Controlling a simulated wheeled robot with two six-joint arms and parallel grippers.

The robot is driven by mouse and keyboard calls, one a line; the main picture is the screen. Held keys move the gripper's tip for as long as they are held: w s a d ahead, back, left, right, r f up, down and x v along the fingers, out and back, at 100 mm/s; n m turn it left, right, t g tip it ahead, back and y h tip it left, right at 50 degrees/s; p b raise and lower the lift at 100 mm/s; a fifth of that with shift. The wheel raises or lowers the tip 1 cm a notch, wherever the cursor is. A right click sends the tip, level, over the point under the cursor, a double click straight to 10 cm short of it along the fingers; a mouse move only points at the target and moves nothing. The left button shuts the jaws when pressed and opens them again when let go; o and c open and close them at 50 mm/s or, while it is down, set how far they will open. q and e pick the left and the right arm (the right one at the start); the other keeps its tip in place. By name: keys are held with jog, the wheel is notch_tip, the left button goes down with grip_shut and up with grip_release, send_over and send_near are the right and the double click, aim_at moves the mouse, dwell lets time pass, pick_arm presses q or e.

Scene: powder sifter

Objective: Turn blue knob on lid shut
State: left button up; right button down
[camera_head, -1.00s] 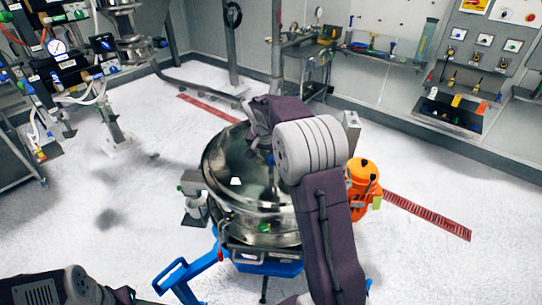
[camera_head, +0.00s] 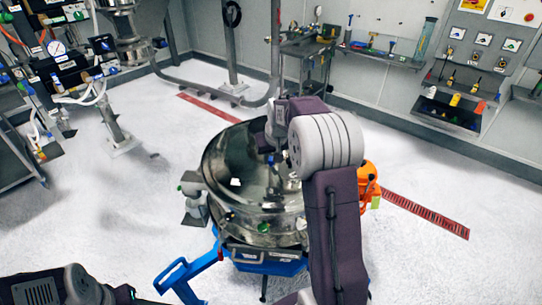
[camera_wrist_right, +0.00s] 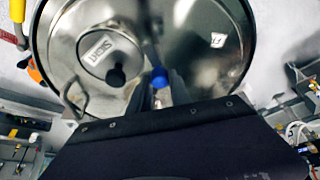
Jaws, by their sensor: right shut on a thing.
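The round steel sifter lid (camera_head: 232,165) sits on the vessel in the middle of the head view. It fills much of the right wrist view (camera_wrist_right: 205,65). The blue knob (camera_wrist_right: 159,76) is on the lid, between the fingertips of my right gripper (camera_wrist_right: 160,92), which is shut on it. In the head view, a small blue spot of the knob (camera_head: 270,159) shows under my right gripper (camera_head: 270,150), partly hidden by the arm. My left arm shows at the lower left, with its gripper out of view.
A black knob (camera_wrist_right: 116,76) and a metal loop handle (camera_wrist_right: 75,97) stand near the blue knob. A blue wheeled frame (camera_head: 190,277) carries the vessel. An orange container (camera_head: 368,180) stands behind my right arm. White floor around is open.

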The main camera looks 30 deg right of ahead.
jog(key=n+y, duration=0.1)
jog(key=n, duration=0.3)
jog(key=n+y, duration=0.1)
jog(key=n, duration=0.1)
jog(key=shift+d+y, duration=0.25)
jog(key=shift+y, duration=0.05)
jog(key=n, duration=0.3)
jog(key=shift+w+y, duration=0.1)
jog(key=shift+y, duration=0.3)
jog(key=shift+n+g+y+p, duration=0.5)
jog(key=shift+n, duration=1)
jog(key=c, duration=1.2)
grip_release()
jog(key=v, duration=0.9)
jog(key=shift+b, duration=0.4)
